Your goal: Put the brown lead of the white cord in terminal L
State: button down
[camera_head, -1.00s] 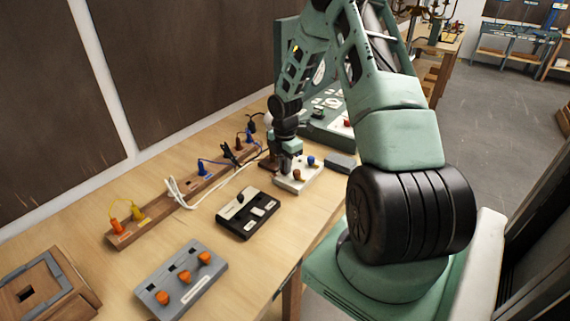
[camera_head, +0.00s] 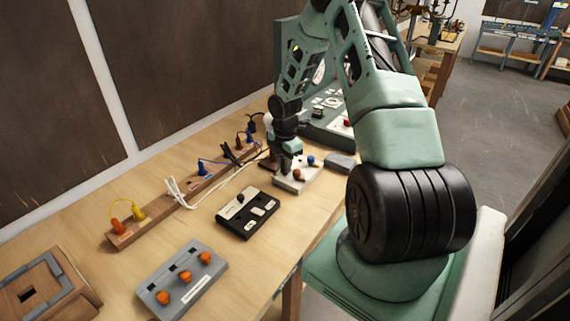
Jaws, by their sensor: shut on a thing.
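My gripper (camera_head: 286,168) points down at the left part of a small white block (camera_head: 296,184). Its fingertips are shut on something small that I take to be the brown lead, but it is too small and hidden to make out. A blue knob (camera_head: 311,160) and a brown knob (camera_head: 299,175) stand on the block, to the right of my gripper. The white cord (camera_head: 222,181) runs from the long wooden rail toward my gripper. The terminal's letter cannot be read, and whether the lead touches a terminal cannot be told.
The wooden rail (camera_head: 150,221) holds orange, yellow and blue plugs. A black switch box (camera_head: 247,213) and a grey box with orange knobs (camera_head: 181,279) lie nearer. A dark grey block (camera_head: 341,163) sits right of the white block. Bare tabletop lies around the boxes.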

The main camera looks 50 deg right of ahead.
jog(key=shift+f, duration=0.55)
dwell(0.4)
jog(key=c, duration=1.3)
grip_release()
notch_tip(320, 180, up, 18)
jog(key=b, duration=0.2)
jog(key=shift+w+f+b, duration=0.1)
jog(key=shift+f+b, duration=0.15)
jog(key=shift+b, duration=0.05)
